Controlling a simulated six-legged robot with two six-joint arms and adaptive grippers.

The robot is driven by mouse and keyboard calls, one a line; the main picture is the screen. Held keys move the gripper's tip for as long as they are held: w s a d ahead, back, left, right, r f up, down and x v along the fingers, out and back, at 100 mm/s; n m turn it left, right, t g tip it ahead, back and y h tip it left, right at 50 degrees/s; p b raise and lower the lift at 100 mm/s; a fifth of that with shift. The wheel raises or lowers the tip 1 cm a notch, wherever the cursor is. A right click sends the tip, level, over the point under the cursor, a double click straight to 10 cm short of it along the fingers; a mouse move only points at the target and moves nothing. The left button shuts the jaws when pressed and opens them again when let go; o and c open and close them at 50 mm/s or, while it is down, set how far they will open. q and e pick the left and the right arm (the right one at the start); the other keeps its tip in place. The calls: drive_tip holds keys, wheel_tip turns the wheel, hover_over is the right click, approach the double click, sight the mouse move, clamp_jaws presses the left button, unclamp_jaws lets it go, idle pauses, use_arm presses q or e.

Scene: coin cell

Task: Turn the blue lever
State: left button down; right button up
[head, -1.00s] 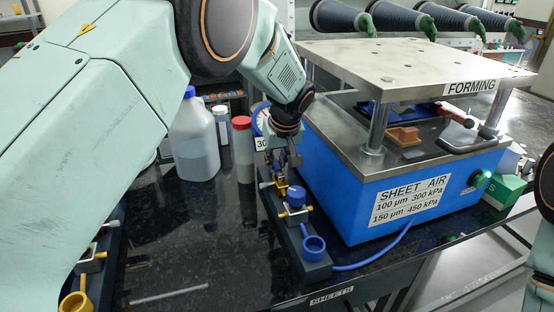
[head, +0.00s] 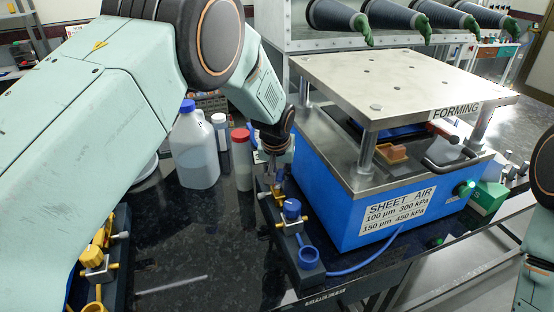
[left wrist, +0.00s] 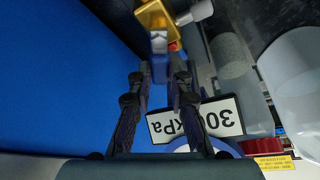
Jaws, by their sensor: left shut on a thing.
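My left gripper (head: 273,172) reaches down beside the blue press, at the far end of the dark valve block (head: 310,277). In the left wrist view its two fingers (left wrist: 160,78) are shut on a small blue lever (left wrist: 159,70), just below a brass valve body (left wrist: 154,20). In the head view the fingers are small, and the lever is hidden or too small to make out.
The blue forming press (head: 335,205) stands close on the right of the gripper. A white jug (head: 195,150) and a red-capped bottle (head: 241,160) stand to the left. A 300 kPa label (left wrist: 208,121) shows below the fingers. A yellow valve set (head: 100,262) is at the left.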

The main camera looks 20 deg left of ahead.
use_arm(q)
drive_tip(key=shift+d+r+m+h+p, duration=0.15)
drive_tip(key=shift+m+h+p, duration=0.1)
drive_tip(key=shift+m+p, duration=0.3)
drive_tip(key=shift+d+r+m+h+p, duration=0.15)
drive_tip(key=shift+m+h+p, duration=0.1)
drive_tip(key=shift+m+p, duration=0.3)
drive_tip(key=shift+d+f+m, duration=0.2)
drive_tip(key=shift+m, duration=0.5)
drive_tip(key=shift+d+m+h, duration=0.1)
drive_tip(key=shift+m+h, duration=0.3)
drive_tip(key=shift+s+d+f+m+h+b, duration=0.1)
drive_tip(key=shift+d+f+m+h+b, duration=0.15)
drive_tip(key=shift+m+b, duration=0.35)
drive_tip(key=shift+s+d+r+m+g+h+b, duration=0.1)
drive_tip(key=shift+s+d+m+g+h+b, duration=0.2)
drive_tip(key=shift+m+b, duration=0.7)
drive_tip(key=shift+s+d+r+m+g+h+b, duration=0.1)
drive_tip(key=shift+m+g+h+b, duration=0.2)
drive_tip(key=shift+m+b, duration=0.75)
drive_tip(key=shift+s+d+m+g+h+b, duration=0.15)
drive_tip(key=shift+s+m+g+h+b, duration=0.2)
drive_tip(key=shift+m+b, duration=0.65)
drive_tip(key=shift+w+m, duration=0.15)
drive_tip(key=shift+m, duration=0.2)
